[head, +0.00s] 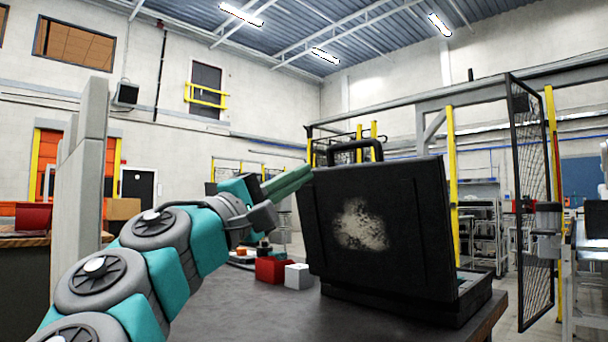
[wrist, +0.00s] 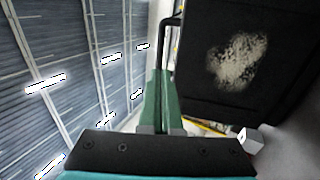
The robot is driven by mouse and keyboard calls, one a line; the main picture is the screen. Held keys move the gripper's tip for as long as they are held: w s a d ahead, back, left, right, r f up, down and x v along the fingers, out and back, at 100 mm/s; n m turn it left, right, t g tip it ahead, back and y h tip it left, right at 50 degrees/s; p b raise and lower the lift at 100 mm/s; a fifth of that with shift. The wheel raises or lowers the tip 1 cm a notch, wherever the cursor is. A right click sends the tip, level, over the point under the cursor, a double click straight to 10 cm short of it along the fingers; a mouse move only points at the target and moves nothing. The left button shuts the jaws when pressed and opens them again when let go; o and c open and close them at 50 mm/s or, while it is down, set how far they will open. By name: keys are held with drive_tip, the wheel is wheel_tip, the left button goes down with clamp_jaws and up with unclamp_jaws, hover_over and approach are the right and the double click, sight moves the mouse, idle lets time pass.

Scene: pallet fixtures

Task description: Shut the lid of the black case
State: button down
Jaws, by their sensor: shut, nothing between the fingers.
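The black case stands open on the dark table. Its lid (head: 385,235) is raised nearly upright, with a pale worn patch on the face towards me and a handle (head: 356,146) on its top edge. The case's base (head: 400,306) lies flat under it; most of its inside is hidden behind the lid. My gripper (head: 306,172) is shut and empty, its green fingers at the lid's upper left edge. In the wrist view the fingers (wrist: 160,75) are together, beside the lid (wrist: 265,60) and the handle (wrist: 168,45). I cannot tell whether they touch it.
A red block (head: 270,269) and a white block (head: 299,276) sit on the table (head: 250,315) left of the case, with several small items behind them. A grey panel (head: 80,190) stands at the left. A mesh gate (head: 530,200) is at the right. The front of the table is clear.

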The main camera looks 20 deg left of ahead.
sight(350, 146)
drive_tip(key=p+x, duration=0.1)
drive_tip(key=x, duration=0.9)
drive_tip(key=shift+w+d, duration=0.15)
drive_tip(key=shift+w+d+r, duration=0.25)
drive_tip(key=shift+w+r, duration=0.05)
drive_tip(key=shift+w, duration=0.15)
drive_tip(key=shift+w+d+r, duration=0.1)
